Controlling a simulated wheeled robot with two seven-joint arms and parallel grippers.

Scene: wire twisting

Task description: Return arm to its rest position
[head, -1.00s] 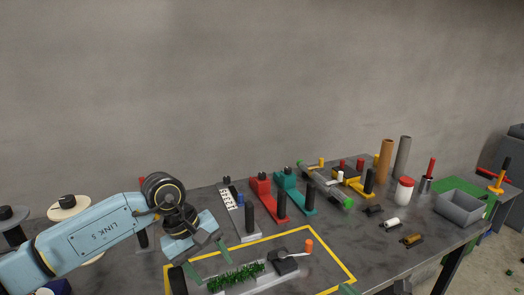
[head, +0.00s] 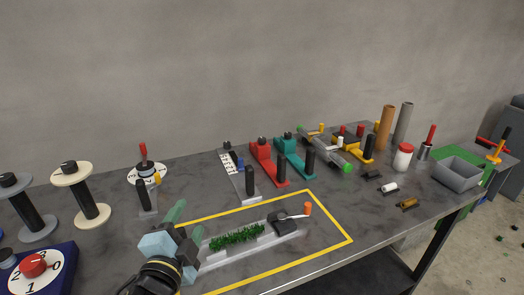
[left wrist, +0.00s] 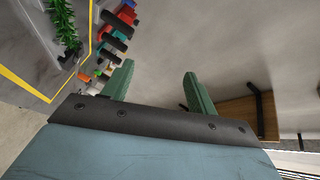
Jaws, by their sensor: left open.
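My left gripper (head: 187,224) is at the lower left of the head view, left of the wire fixture (head: 208,264). Its two green fingers are apart, with nothing visible between them. They also show apart and empty in the left wrist view (left wrist: 158,72). A green twisted wire (head: 237,236) lies along the fixture; it also shows at the upper left of the left wrist view (left wrist: 64,28). A crank with an orange knob (head: 307,208) stands at the fixture's right end. My right gripper is not in view.
Spools (head: 91,195) and a dial box (head: 48,272) stand at the left. Red (head: 268,166) and teal (head: 292,160) tools, upright tubes (head: 385,128) and a grey bin (head: 458,172) line the back and right. The yellow-outlined area right of the crank is clear.

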